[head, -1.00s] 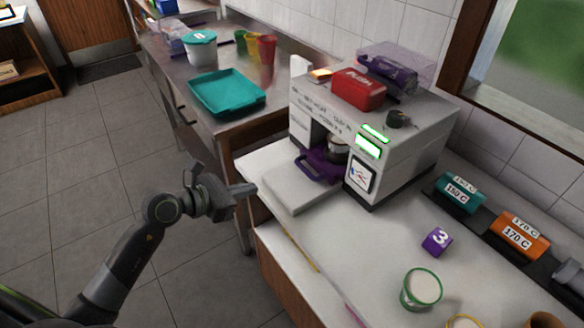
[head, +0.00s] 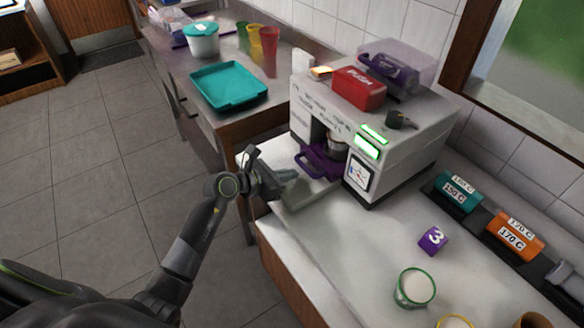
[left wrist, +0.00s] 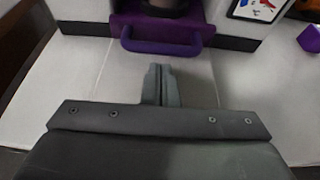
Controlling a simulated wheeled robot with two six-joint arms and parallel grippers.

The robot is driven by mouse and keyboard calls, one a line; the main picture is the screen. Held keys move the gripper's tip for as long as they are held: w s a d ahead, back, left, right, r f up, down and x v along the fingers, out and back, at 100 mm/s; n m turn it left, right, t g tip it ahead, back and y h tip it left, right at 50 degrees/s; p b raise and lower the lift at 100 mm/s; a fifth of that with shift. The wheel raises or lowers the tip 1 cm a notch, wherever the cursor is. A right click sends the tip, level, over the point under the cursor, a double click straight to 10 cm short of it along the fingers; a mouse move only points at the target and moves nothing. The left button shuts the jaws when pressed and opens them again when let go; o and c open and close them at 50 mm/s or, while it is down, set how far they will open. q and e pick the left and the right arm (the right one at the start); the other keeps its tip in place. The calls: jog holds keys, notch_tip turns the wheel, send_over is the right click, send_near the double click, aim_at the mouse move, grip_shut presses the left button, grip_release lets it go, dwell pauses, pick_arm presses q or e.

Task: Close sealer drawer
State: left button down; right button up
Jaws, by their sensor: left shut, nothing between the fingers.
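The sealer (head: 390,125) is a white box-shaped machine with a red PUSH block (head: 358,88) on top and lit green displays. Its purple drawer (head: 318,162) sticks out of the front opening with a cup (head: 338,143) in it. The drawer's purple handle (left wrist: 166,40) faces me in the left wrist view. My left gripper (head: 290,176) is shut and empty, just in front of the drawer and pointing at it. In the left wrist view the fingertips (left wrist: 160,68) lie a little short of the handle, with a gap between. My right gripper is not in view.
A teal tray (head: 226,86) lies on the steel table behind. A purple block marked 3 (head: 433,239), a green-rimmed cup (head: 414,288) and teal and orange temperature blocks (head: 515,232) stand on the counter at the right. The counter between is mostly clear.

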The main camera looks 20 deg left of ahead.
aim_at(305, 166)
pick_arm(q)
jog(key=shift+w+d, duration=0.4)
jog(key=shift+w, duration=0.25)
jog(key=w+d, duration=0.2)
jog(key=w, duration=0.1)
jog(key=shift+w+d+b, duration=0.1)
jog(key=shift+d+b, duration=0.15)
jog(key=shift+b, duration=0.15)
jog(key=shift+r, duration=0.2)
jog(key=shift+a+f, duration=0.1)
